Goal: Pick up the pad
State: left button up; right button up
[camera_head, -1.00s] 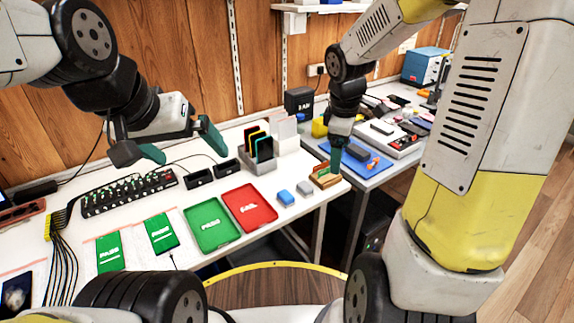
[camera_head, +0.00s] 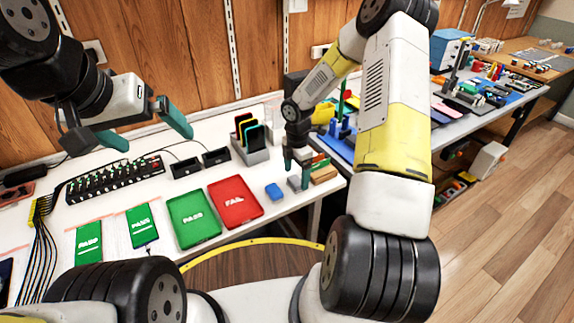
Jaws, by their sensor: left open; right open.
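A small blue pad-like block (camera_head: 274,191) lies on the white table, right of the red FAIL tray. A small grey pad-like block (camera_head: 294,183) lies just right of it. I cannot tell which one is the pad. My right gripper (camera_head: 298,172) points down at the grey block with its fingers apart; one finger covers part of the block. Whether the fingers touch it cannot be told. My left gripper (camera_head: 150,137) is open and empty, raised above the back of the table.
A green PASS tray (camera_head: 194,219) and the red FAIL tray (camera_head: 234,203) stand left of the blocks. A phone rack (camera_head: 250,152) stands behind. A wooden tray (camera_head: 323,173) is close on the right of my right gripper. Green-screened phones (camera_head: 140,226) lie at left.

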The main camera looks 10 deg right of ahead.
aim_at(296, 180)
notch_tip(296, 180, down, 3)
jog(key=shift+f, duration=0.15)
jog(key=shift+c, duration=0.5)
jog(key=c, duration=1.4)
jog(key=shift+o, duration=0.2)
jog(key=shift+r, duration=0.55)
jog(key=r, duration=0.1)
jog(key=s+r, duration=0.1)
jog(key=shift+a+r, duration=0.3)
jog(key=shift+r, duration=0.05)
jog(key=s+a+r, duration=0.1)
jog(key=s+a, duration=0.5)
jog(key=s, duration=0.7)
jog(key=shift+s+a+r, duration=0.15)
jog(key=shift+s+a, duration=0.05)
jog(key=shift+s, duration=0.05)
